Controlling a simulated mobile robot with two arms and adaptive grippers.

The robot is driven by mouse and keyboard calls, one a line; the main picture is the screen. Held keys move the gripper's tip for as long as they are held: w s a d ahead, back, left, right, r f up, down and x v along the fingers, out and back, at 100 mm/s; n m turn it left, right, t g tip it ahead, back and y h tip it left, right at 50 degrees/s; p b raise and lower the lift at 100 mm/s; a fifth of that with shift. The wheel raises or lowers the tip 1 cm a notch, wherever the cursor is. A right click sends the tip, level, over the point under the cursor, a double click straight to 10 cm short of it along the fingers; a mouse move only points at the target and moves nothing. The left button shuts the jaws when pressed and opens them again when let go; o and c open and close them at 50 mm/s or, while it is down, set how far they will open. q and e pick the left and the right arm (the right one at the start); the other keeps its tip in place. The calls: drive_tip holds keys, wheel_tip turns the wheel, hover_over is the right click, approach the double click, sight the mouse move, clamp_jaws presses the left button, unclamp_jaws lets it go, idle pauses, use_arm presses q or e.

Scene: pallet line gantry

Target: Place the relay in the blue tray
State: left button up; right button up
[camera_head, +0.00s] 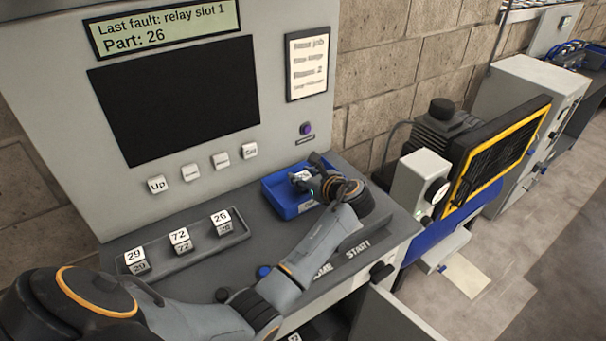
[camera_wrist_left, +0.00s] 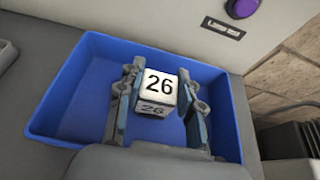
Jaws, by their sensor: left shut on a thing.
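The relay (camera_wrist_left: 159,92) is a white cube marked 26, seen in the left wrist view between the fingers of my left gripper (camera_wrist_left: 158,105). The gripper is shut on it. The blue tray (camera_wrist_left: 62,110) lies below and around the relay in that view. In the head view the blue tray (camera_head: 281,201) sits on the console at the panel's foot, with my left gripper (camera_head: 309,182) over it. The relay is mostly hidden there. I cannot tell whether the relay touches the tray floor. My right gripper is not in view.
A grey rack (camera_head: 203,251) holds several white cubes marked 29, 72 and 26. The panel display (camera_head: 165,28) reads "Last fault: relay slot 1, Part: 26". A purple button (camera_head: 306,129) is on the panel above the tray. A yellow-framed machine (camera_head: 500,150) stands at right.

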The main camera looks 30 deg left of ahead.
use_arm(q)
drive_tip(key=shift+f, duration=0.15)
drive_tip(key=o, duration=1.2)
drive_tip(key=shift+f, duration=0.1)
drive_tip(key=shift+c, duration=0.2)
drive_tip(key=shift+d+r, duration=0.15)
drive_tip(key=shift+r, duration=0.1)
drive_tip(key=b+v, duration=0.1)
drive_tip(key=v, duration=1.1)
drive_tip(key=shift+s+f, duration=0.1)
